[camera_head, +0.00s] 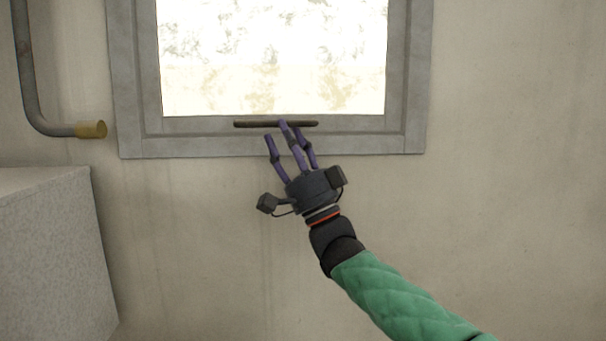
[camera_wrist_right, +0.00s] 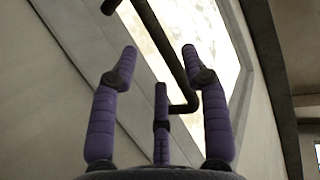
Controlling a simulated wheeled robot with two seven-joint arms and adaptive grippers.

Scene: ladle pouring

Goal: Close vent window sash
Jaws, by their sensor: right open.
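The window sash (camera_head: 200,125) is a grey frame around a bright, stained pane (camera_head: 272,55), set in the wall at the top centre of the head view. A dark horizontal bar handle (camera_head: 250,124) runs along its lower rail. My right gripper (camera_head: 287,130), with purple fingers, reaches up from below at the handle. In the right wrist view its fingers (camera_wrist_right: 160,75) are spread, and the dark handle (camera_wrist_right: 168,40) passes beyond and between them. I cannot tell whether a finger touches the handle. My left gripper is in neither view. How far the sash stands open is unclear.
A grey pipe with a brass-coloured end (camera_head: 92,129) bends along the wall left of the window. A speckled grey block (camera_head: 50,255) stands at the lower left. The wall right of the window is bare.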

